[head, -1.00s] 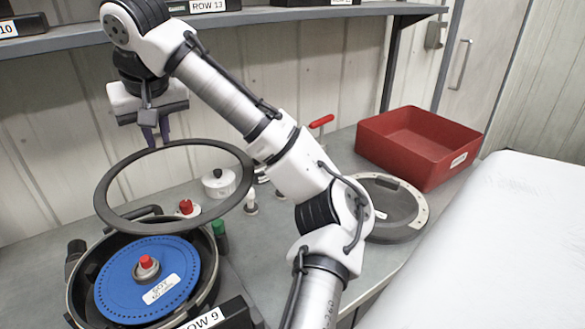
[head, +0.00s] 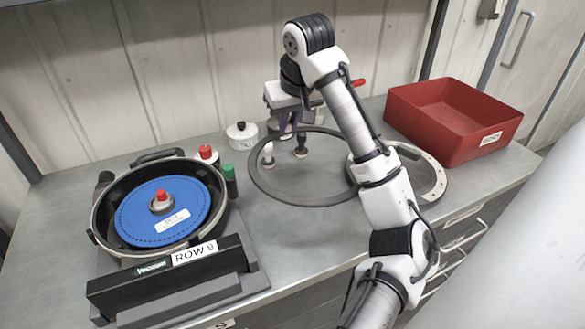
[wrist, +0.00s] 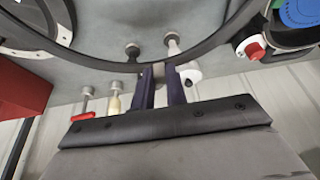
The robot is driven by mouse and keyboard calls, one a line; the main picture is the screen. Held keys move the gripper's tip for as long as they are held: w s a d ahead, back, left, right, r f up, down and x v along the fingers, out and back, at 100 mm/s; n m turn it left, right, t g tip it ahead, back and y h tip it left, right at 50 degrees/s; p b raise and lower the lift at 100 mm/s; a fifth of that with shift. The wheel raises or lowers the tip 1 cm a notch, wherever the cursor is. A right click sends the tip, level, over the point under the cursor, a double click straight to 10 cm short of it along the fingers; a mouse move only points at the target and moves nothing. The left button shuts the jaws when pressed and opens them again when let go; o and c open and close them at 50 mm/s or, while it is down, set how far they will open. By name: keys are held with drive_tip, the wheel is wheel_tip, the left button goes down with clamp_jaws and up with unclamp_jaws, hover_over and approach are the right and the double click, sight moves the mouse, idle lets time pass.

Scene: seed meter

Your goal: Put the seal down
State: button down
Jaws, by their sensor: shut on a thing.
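The seal (head: 262,189) is a large thin dark ring. My gripper (head: 293,132) is shut on its far edge, and the ring reaches from the fingers toward the front of the bench. In the wrist view the seal (wrist: 98,57) curves across the top, with my gripper's two dark fingers (wrist: 160,72) at its edge. It appears roughly level over the middle of the grey bench (head: 300,235). I cannot tell how high it is or whether it touches anything. Its right side overlaps a round grey plate (head: 425,180) in the head view.
A white-topped tool (head: 267,152) and a dark tool (head: 301,148) show through the ring. The meter housing (head: 100,225) with a blue disc (head: 135,222) stands left. A red bin (head: 450,115) is at right, a white pot (head: 241,135) behind. The front middle bench is clear.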

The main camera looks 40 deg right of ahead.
wheel_tip(320, 180, down, 14)
drive_tip(key=shift+r+p, duration=0.25)
drive_tip(key=shift+p, duration=0.65)
drive_tip(key=shift+f, duration=0.15)
drive_tip(key=c, duration=1.4)
unclamp_jaws()
drive_tip(key=b+v, duration=0.2)
drive_tip(key=v, duration=1)
drive_tip(key=shift+s, duration=0.1)
